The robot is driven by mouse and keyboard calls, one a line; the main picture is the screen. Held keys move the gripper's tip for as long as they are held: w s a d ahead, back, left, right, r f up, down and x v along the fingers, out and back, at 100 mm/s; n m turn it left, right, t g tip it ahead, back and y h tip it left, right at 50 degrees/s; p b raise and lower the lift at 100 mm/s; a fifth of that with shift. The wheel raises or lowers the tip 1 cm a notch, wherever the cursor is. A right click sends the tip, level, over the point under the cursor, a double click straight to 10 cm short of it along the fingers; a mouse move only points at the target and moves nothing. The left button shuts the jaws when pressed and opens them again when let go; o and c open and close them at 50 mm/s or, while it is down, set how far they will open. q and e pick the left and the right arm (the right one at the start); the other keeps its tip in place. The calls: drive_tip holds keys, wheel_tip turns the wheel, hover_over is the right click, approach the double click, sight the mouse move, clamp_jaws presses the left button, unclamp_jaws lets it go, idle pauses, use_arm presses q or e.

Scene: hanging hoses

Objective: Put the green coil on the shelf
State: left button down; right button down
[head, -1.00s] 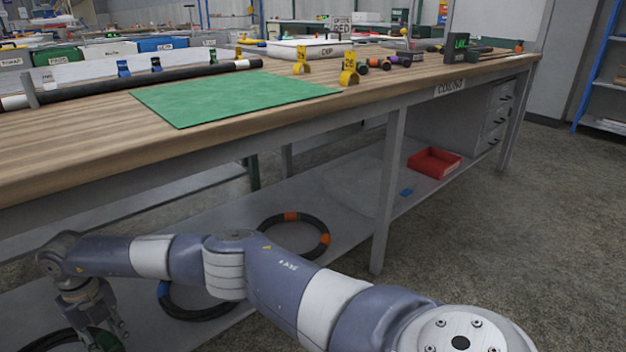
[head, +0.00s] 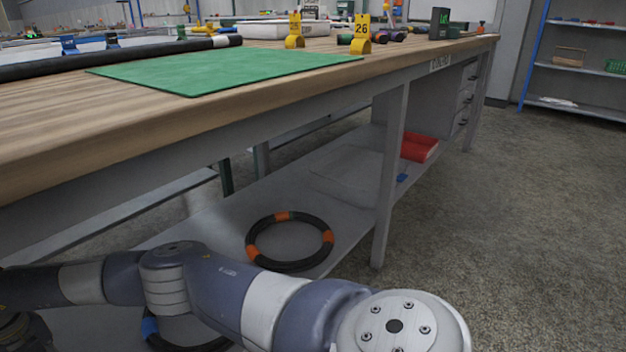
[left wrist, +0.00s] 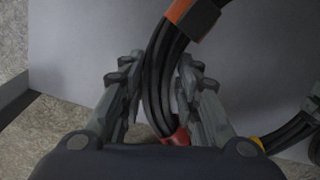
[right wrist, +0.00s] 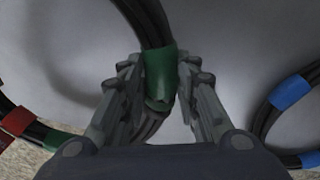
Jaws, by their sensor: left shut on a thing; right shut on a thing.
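The green coil, a black hose ring with a green band (right wrist: 160,75), shows partly in the right wrist view. My right gripper (right wrist: 160,95) is shut on it at the green band. In the head view my right arm reaches across the bottom to the left, and its gripper is mostly cut off at the lower left corner. My left gripper (left wrist: 160,85) is shut on a black coil with an orange band (left wrist: 190,18) and a red band (left wrist: 178,137). The left gripper is outside the head view. The bench's lower shelf (head: 335,205) is pale grey.
On the lower shelf lie an orange-banded coil (head: 290,268) and a blue-banded coil (head: 150,328), partly behind my arm, and a red tray (head: 418,148). A bench leg (head: 388,190) stands at the front. A shelf rack (head: 585,108) stands far right, with clear floor before it.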

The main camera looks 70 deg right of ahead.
use_arm(q)
drive_tip(key=shift+w+a+f, duration=0.1)
drive_tip(key=shift+a+f, duration=0.05)
use_arm(e)
drive_tip(key=shift+s+d+f, duration=0.1)
drive_tip(key=shift+f, duration=0.15)
